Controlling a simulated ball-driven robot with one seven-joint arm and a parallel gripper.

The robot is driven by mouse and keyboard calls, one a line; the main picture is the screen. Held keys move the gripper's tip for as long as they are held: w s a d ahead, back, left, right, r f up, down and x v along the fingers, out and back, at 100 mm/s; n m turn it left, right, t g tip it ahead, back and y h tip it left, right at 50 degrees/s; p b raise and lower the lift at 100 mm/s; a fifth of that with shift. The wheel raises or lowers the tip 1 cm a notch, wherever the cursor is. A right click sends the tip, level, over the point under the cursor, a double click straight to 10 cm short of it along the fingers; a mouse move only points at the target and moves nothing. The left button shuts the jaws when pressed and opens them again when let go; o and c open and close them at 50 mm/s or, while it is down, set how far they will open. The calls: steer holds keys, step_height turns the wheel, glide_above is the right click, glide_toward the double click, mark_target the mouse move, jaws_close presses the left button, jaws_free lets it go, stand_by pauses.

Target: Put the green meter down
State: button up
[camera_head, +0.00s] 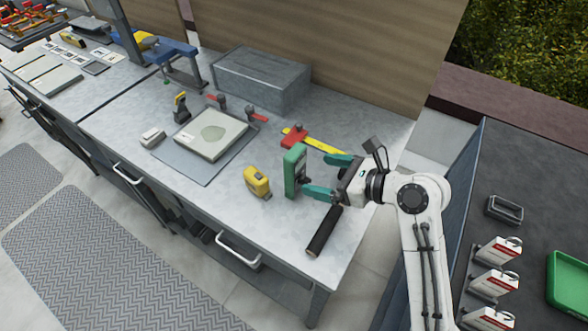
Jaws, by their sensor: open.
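The green meter (295,171) stands upright on the grey workbench (215,205), near the bench's right end. My gripper (324,176) reaches in from the right, with its green fingers apart. The fingertips are close to the meter, one behind its right side and one at its lower right. From this view I cannot tell whether either finger touches it. The meter's base appears to rest on the bench top.
A yellow tape measure (257,182) stands left of the meter. A black cylinder (324,231) lies in front of my gripper. A red and yellow tool (312,141) lies behind. A grey box (261,80) stands at the back.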

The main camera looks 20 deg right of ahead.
mark_target(300, 169)
steer(key=shift+x, duration=1)
steer(key=w+a, duration=0.3)
steer(key=shift+w+f, duration=0.25)
steer(key=shift+f, duration=0.05)
steer(key=shift+w+a+f+p, duration=0.2)
steer(key=shift+w+a+p, duration=0.1)
steer(key=shift+w, duration=0.1)
steer(key=shift+c, duration=0.4)
